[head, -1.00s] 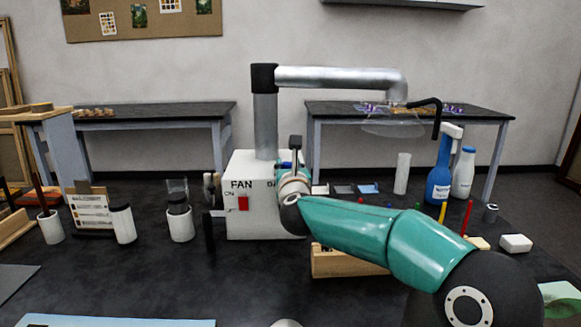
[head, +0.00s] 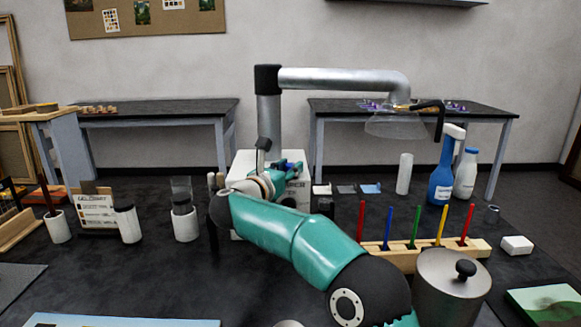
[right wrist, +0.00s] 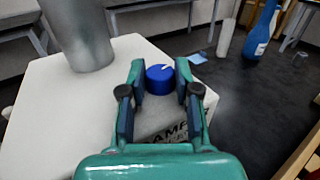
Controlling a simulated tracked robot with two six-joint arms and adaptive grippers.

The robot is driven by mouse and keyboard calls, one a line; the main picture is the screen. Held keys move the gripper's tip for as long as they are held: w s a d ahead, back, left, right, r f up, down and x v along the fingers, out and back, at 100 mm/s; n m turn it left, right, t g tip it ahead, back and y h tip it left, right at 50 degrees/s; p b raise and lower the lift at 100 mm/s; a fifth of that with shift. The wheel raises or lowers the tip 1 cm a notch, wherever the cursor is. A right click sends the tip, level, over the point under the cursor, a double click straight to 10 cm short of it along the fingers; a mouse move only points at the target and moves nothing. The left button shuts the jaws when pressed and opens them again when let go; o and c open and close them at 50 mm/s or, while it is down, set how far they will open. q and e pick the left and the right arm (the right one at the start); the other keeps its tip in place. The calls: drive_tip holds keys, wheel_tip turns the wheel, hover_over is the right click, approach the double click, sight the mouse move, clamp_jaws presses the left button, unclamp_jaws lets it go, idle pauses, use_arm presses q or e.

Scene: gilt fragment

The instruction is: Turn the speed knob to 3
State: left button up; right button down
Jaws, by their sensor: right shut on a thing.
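The blue knob (right wrist: 160,78) sits on the white box in the right wrist view, with a white pointer mark on its top. My right gripper (right wrist: 158,82) is shut on this knob, one finger on each side. No scale numbers around the knob can be read. The white box (head: 242,160) stands under the metal pipe in the head view, with my right arm across its front. My right gripper also shows at the box in the head view (head: 284,168), where the knob is hard to make out. My left gripper is not in view.
A metal pot (head: 450,292) and a wooden rack (head: 405,262) with coloured sticks stand at the right. Blue (head: 443,172) and white (head: 466,175) bottles stand behind. White cups (head: 185,226) stand left of the box.

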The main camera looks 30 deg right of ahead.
drive_tip(key=shift+d+g, duration=0.1)
drive_tip(key=shift+g, duration=0.2)
drive_tip(key=c, duration=0.8)
unclamp_jaws()
drive_tip(key=shift+s, duration=0.1)
drive_tip(key=shift+s+a, duration=0.1)
drive_tip(key=shift+a, duration=0.3)
drive_tip(key=v, duration=1.1)
drive_tip(key=shift+f, duration=0.15)
